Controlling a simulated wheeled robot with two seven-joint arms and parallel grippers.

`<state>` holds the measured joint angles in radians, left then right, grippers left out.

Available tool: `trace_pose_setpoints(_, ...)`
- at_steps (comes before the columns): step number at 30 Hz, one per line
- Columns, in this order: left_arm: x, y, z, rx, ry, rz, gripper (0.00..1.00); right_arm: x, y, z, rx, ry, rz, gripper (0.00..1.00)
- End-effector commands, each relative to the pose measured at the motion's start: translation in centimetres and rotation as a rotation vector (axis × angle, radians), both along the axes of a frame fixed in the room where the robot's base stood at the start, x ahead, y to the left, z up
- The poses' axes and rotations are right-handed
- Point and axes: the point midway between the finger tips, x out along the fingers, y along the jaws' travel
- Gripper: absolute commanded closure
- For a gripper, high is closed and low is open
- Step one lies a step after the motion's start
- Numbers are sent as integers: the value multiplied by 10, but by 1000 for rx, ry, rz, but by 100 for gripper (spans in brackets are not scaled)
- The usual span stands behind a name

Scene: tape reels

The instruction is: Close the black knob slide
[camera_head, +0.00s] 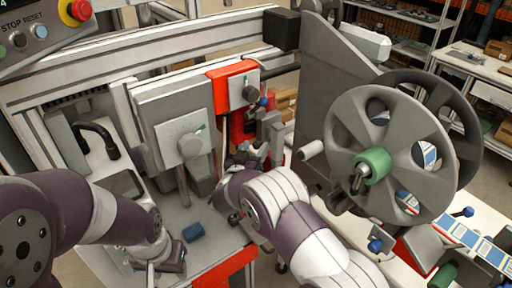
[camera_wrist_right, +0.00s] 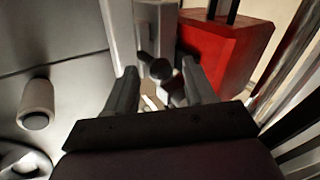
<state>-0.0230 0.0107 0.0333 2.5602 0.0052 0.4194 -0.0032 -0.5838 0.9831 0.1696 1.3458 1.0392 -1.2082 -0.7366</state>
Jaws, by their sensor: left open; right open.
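In the right wrist view a black knob (camera_wrist_right: 161,69) sits at the lower end of a grey slide bar (camera_wrist_right: 154,22), beside a red block (camera_wrist_right: 228,55). My right gripper (camera_wrist_right: 160,80) is open, with one finger on each side of the knob and visible gaps between. In the head view my right gripper (camera_head: 268,128) is by the red and grey unit (camera_head: 234,84), left of the large reel; the knob cannot be picked out clearly there. My left gripper (camera_head: 170,262) is low at the left, over the grey machine bed, open and apparently empty.
A large grey reel (camera_head: 341,128) with a green hub (camera_head: 373,164) stands right of my right arm. A control panel (camera_head: 30,35) is at upper left.

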Motion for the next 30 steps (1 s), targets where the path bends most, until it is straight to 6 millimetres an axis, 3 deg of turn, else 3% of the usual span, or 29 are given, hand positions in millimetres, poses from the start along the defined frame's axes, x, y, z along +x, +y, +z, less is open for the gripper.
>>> trace_pose_setpoints(1, 0, 0, 0, 0, 0, 0, 52, 0, 0, 0, 0, 0, 0, 46)
trace_pose_setpoints(6, 0, 0, 0, 0, 0, 0, 52, 0, 0, 0, 0, 0, 0, 100)
trace_pose_setpoints(12, 0, 0, 2, 0, 0, 0, 52, -5, -4, 0, -1, 3, 0, 100)
trace_pose_setpoints(22, 0, 0, 12, 0, 0, 0, 52, -54, -40, 0, -2, 4, -1, 100)
trace_pose_setpoints(30, 0, 0, 11, 0, 0, 0, 52, -60, -45, -2, 0, 5, -2, 100)
